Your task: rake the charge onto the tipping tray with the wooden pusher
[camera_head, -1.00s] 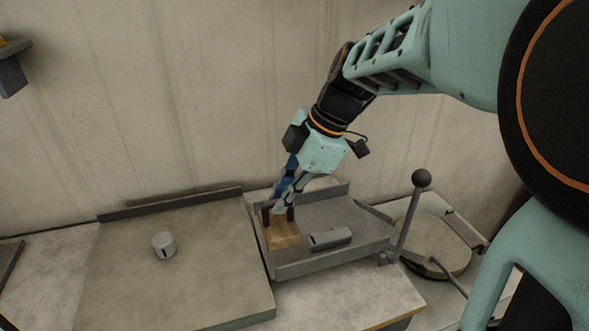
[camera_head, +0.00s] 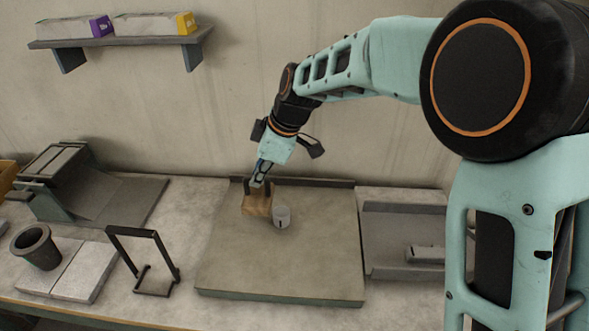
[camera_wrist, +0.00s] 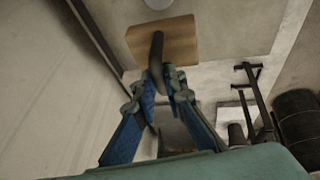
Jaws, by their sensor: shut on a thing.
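My gripper (camera_head: 258,182) is shut on the dark handle of the wooden pusher (camera_head: 256,206), whose light-brown block is low over the raised slab (camera_head: 270,265), near its back. A short pale grey cylinder (camera_head: 282,218) stands on the slab just right of the block; I cannot tell if they touch. In the wrist view the fingers (camera_wrist: 165,85) close around the handle, with the block (camera_wrist: 178,40) beyond and the cylinder (camera_wrist: 158,4) at the top edge. The grey tray (camera_head: 385,235) is right of the slab and holds a grey bar (camera_head: 425,254). My arm hides the tray's right part.
A black frame stand (camera_head: 158,238), a dark cup (camera_head: 38,246) on pale blocks and a grey ramped device (camera_head: 65,185) are on the bench at left. A shelf (camera_head: 120,40) with boxes is above. The slab's front is clear.

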